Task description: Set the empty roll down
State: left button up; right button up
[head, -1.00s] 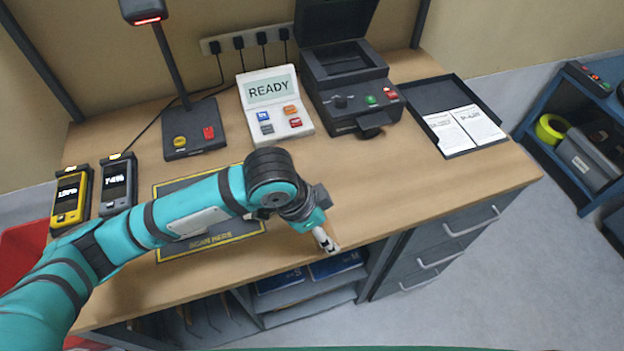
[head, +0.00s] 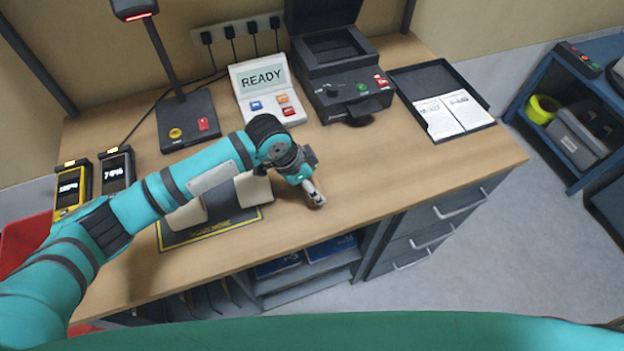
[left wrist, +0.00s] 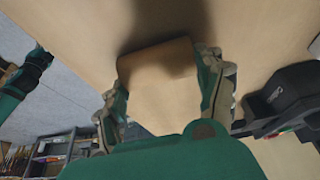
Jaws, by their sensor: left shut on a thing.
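My left gripper (head: 316,196) is low over the front middle of the bench (head: 400,190), its arm reaching in from the left. In the left wrist view, the fingers (left wrist: 163,92) are shut on a tan, cardboard-coloured piece (left wrist: 162,88), which I take to be the empty roll. Dark shadow lies on the wood close beside it; I cannot tell whether it touches the bench.
A scan mat (head: 215,232) lies under my arm, with pale flat shapes (head: 253,189) partly hidden there. A READY terminal (head: 266,88), a printer (head: 345,85) and a black tray with papers (head: 404,78) stand behind. Bench right of the gripper is clear.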

pick_arm(q)
jog(key=shift+f, duration=0.1)
jog(key=o, duration=0.8)
jog(key=shift+o, duration=0.2)
jog(key=shift+r, duration=0.25)
jog(key=b+v, duration=0.1)
jog(key=v, duration=1)
jog(key=shift+a+r+b, duration=0.2)
jog(key=shift+r+b, duration=0.1)
jog(key=shift+r, duration=0.05)
